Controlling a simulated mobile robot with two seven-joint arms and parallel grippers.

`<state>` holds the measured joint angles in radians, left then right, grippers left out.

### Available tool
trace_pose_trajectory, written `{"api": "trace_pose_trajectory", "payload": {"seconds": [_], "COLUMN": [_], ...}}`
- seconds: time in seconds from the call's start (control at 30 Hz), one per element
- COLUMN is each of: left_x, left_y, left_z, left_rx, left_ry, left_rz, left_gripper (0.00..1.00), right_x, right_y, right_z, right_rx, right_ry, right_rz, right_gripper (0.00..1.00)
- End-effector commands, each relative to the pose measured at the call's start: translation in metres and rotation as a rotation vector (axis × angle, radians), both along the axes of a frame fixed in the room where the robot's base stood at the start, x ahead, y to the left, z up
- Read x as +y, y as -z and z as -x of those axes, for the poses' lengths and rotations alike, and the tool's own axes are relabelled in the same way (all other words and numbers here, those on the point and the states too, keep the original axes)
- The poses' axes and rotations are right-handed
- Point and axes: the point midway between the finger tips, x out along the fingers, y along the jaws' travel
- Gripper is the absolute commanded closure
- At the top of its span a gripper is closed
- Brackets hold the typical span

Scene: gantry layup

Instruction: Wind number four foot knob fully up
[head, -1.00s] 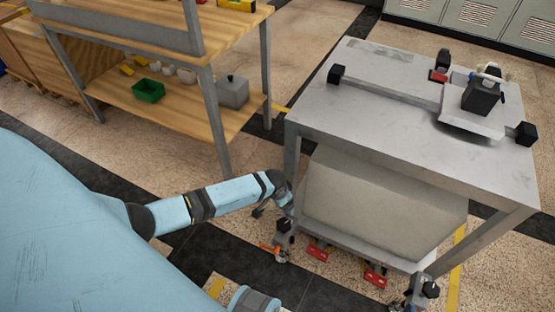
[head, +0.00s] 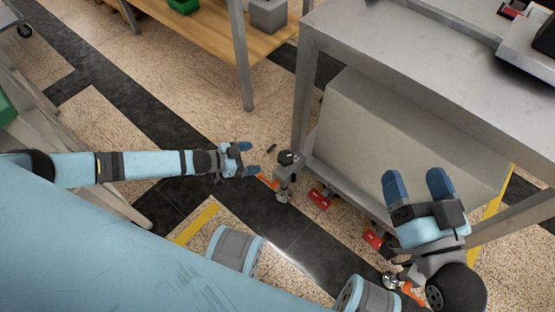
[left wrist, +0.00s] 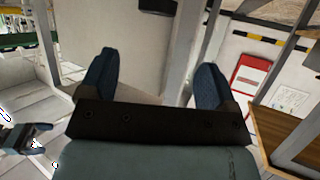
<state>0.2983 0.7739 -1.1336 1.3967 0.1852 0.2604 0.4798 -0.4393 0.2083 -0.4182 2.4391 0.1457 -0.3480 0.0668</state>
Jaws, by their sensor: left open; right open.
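A levelling foot with a black knob (head: 288,158) stands at the near left leg of the metal table, with an orange part beside it. A second foot (head: 392,279) shows at the bottom, partly hidden by my right arm. No number is readable on either, so I cannot tell which is number four. My left gripper (head: 252,159) is open and empty, just left of the first foot and apart from its knob. Its spread blue fingers also show in the left wrist view (left wrist: 155,82), with nothing between them. My right gripper (head: 418,186) is open and empty, in front of the table's lower side.
The metal table (head: 400,60) carries a large pale block (head: 390,140) underneath. Red pedals (head: 320,198) sit low along its near side. A wooden bench (head: 215,40) stands behind left. Speckled floor (head: 180,90) between my left arm and the bench is clear.

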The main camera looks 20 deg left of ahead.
Motion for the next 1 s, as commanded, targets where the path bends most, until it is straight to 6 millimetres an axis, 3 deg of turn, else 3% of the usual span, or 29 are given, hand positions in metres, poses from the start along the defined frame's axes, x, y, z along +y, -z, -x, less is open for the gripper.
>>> {"api": "trace_pose_trajectory", "payload": {"seconds": [0.17,0.6,1.0], "left_x": [-0.006,-0.066,-0.097], "left_y": [0.004,0.039,0.054], "left_z": [0.001,-0.050,-0.077], "left_rx": [-0.004,-0.005,-0.004], "left_ry": [0.021,0.019,0.018], "left_rz": [0.020,0.019,0.016], "left_gripper": [0.17,0.17,0.17], "right_x": [0.001,0.004,-0.002], "right_y": [0.003,0.052,0.050], "right_z": [0.001,0.000,-0.010], "right_rx": [0.000,0.120,0.021], "right_ry": [-0.007,-0.055,-0.046], "right_rz": [-0.002,0.075,0.146], "right_gripper": [0.17,0.17,0.17]}}
